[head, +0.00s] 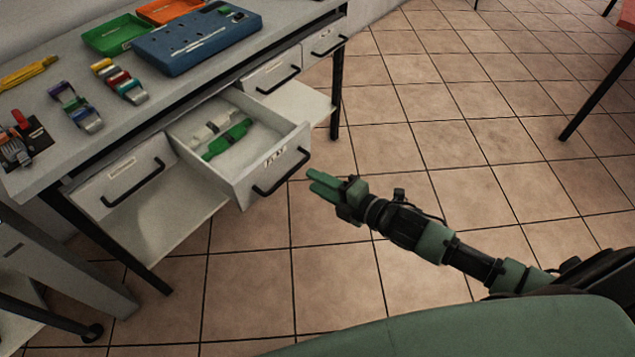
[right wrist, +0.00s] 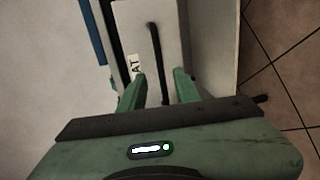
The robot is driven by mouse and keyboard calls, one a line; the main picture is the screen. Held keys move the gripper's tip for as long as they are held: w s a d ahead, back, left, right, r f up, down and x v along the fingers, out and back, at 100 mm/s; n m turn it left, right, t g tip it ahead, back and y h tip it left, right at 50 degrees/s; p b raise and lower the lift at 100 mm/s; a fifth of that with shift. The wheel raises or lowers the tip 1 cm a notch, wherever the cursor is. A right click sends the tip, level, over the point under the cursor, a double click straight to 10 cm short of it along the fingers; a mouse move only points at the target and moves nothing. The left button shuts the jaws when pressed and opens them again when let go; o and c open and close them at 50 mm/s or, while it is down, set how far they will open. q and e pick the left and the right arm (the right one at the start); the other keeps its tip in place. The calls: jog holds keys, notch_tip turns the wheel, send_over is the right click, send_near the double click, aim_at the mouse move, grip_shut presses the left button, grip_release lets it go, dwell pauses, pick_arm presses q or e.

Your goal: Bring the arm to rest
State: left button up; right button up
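My right gripper (head: 316,181) is held out over the tiled floor, just right of an open drawer (head: 244,186) and its black handle (head: 282,172). Its two green fingers are apart with nothing visible between them. In the right wrist view the gripper (right wrist: 160,82) points toward the drawer front (right wrist: 138,22), and the dark handle (right wrist: 155,55) shows beyond the finger gap. I see no contact with the handle. My left gripper is not in view.
The drawer holds a green item (head: 228,139) and a pale item (head: 209,127). Floor (head: 430,130) right of the bench is clear.

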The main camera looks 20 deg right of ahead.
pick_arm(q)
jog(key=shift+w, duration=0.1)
pick_arm(e)
jog(key=shift+w+f, duration=0.1)
jog(key=shift+w, duration=0.05)
